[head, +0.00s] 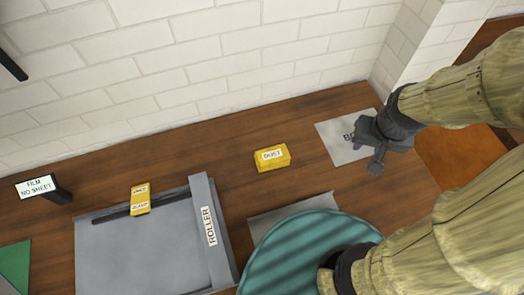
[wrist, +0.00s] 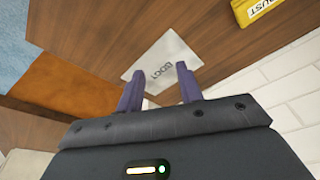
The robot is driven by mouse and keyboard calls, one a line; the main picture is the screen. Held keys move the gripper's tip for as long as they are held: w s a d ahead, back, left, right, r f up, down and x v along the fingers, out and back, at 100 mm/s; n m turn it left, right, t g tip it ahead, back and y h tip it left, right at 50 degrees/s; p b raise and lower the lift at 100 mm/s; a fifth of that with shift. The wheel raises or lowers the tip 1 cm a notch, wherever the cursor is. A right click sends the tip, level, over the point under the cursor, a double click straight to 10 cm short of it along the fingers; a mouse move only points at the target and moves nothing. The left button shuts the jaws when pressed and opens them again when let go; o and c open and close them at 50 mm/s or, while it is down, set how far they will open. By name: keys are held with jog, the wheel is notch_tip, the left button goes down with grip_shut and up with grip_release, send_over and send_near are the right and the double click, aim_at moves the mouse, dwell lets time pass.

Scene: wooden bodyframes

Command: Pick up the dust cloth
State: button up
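The dust cloth (head: 272,158) is a small yellow block with a white label reading DUST. It lies on the brown wooden bench, right of the roller, in the head view. Part of it also shows at the top right edge of the wrist view (wrist: 262,9). My gripper (head: 371,160) is to the right of the cloth, apart from it, above a grey labelled plate. In the wrist view its two purple fingers (wrist: 161,92) stand apart with nothing between them.
The grey plate (head: 336,138) lies right of the cloth, its label partly hidden. A grey tray (head: 140,250) with a ROLLER bar (head: 209,228) and a yellow clip-like piece (head: 140,199) is at left. A teal round surface (head: 300,250) is in front. White brick wall (head: 200,60) stands behind.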

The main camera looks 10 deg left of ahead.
jog(key=shift+w+a, duration=0.25)
jog(key=shift+w, duration=0.1)
jog(key=o, duration=0.7)
jog(key=shift+w+a, duration=0.1)
jog(key=shift+a, duration=0.15)
jog(key=o, duration=0.7)
jog(key=a, duration=0.1)
jog(key=w+a+n, duration=0.1)
jog(key=shift+a, duration=0.35)
jog(key=a+f+n+g, duration=0.1)
jog(key=a+n, duration=0.4)
jog(key=a, duration=1.4)
jog(key=shift+w+f+g, duration=0.15)
jog(key=shift+w+g, duration=0.1)
jog(key=shift+g, duration=0.55)
